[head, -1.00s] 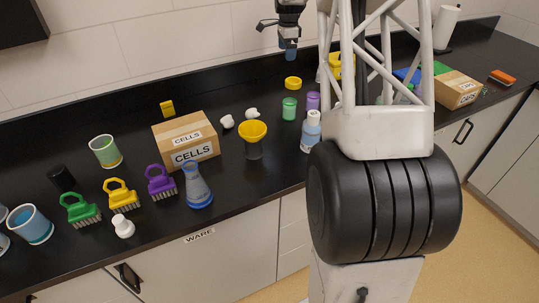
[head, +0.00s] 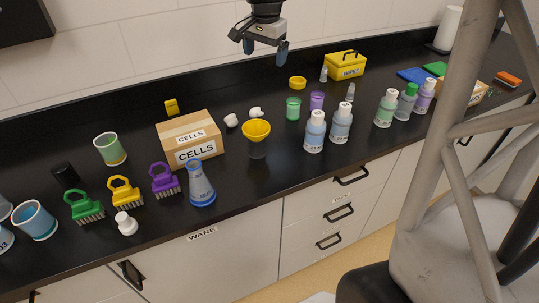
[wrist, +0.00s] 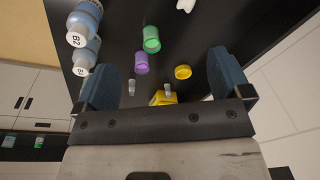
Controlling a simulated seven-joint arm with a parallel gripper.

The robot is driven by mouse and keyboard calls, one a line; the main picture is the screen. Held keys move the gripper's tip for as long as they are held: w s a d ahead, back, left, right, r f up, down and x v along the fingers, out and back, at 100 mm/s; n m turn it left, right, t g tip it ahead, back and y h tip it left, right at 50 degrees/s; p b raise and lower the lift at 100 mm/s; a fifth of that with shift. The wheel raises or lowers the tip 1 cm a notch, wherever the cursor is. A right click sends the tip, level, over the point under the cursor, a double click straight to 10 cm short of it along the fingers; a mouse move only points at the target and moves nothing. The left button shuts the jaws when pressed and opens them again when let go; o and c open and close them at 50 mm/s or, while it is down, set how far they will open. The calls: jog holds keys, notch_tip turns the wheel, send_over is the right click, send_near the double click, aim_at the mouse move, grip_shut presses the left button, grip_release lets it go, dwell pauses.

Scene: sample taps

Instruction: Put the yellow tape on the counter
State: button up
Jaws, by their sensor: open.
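My gripper (head: 265,48) is open and empty, in the air above the back of the counter, up and left of the tape in the head view. Its two blue fingers stand wide apart in the wrist view (wrist: 166,78). They touch nothing.
A green cup (head: 293,109) and a purple cup (head: 317,101) stand just in front of the tape. The yellow box (head: 345,65) is to its right. Several bottles line the counter's front edge. A cardboard box (head: 190,139) and a yellow funnel (head: 256,131) stand left.

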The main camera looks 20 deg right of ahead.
jog(key=s+a+f+n, duration=0.2)
jog(key=s+a+n, duration=0.1)
jog(key=s, duration=0.7)
jog(key=s+a+f+n, duration=0.2)
jog(key=s+a+n, duration=0.2)
jog(key=s, duration=0.7)
jog(key=s+a+f+n+t, duration=0.1)
jog(key=s+a+n, duration=0.3)
jog(key=s, duration=0.7)
jog(key=shift+a+f, duration=0.4)
jog(key=shift+a, duration=0.7)
